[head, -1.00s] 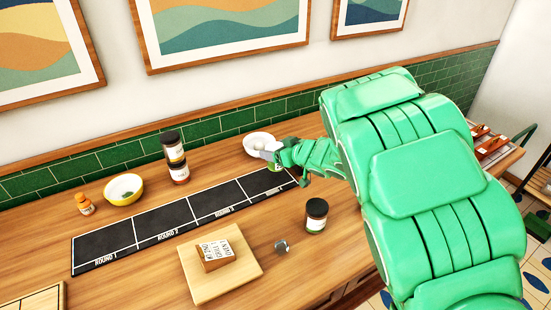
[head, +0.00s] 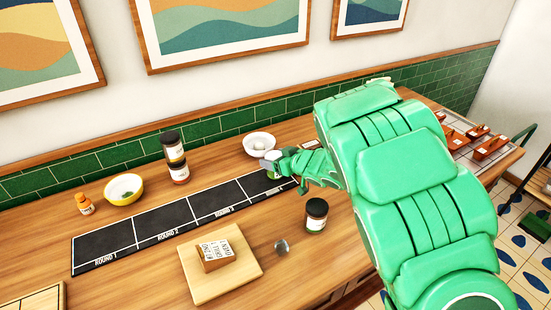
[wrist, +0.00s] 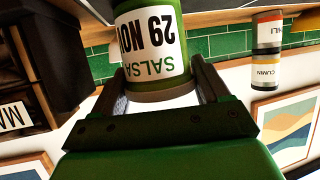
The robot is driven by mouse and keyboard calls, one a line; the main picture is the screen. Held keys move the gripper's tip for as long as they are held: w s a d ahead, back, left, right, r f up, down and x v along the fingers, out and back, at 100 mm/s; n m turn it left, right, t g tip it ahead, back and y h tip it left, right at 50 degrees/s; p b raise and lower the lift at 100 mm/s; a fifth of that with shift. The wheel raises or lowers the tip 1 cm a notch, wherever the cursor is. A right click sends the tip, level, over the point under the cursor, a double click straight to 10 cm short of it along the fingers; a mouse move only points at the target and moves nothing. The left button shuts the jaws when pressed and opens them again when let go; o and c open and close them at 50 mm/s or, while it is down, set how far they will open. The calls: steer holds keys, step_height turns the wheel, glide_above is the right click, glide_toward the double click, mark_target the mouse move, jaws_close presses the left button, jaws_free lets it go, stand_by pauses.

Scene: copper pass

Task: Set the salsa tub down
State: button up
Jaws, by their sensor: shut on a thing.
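The salsa tub (wrist: 150,45) is between the fingers of my gripper (wrist: 160,82) in the wrist view, its white label reading SALSA 29 NOV upside down in that picture. In the head view the tub (head: 273,173) is small and partly hidden by my gripper (head: 280,164), which is shut on it. It is at the right end of the black mat (head: 150,228), over or on the last section. I cannot tell whether its base touches the mat. The mat has white lines and ROUND labels.
A white bowl (head: 259,142) stands close behind the tub. A dark-lidded jar (head: 316,215) and a small metal item (head: 282,246) are in front. The mat's left sections are clear.

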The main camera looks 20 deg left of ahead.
steer(key=o, duration=0.9)
steer(key=shift+o, duration=0.2)
steer(key=shift+d+r, duration=0.1)
steer(key=shift+r, duration=0.05)
steer(key=v, duration=0.7)
steer(key=shift+s+d, duration=0.1)
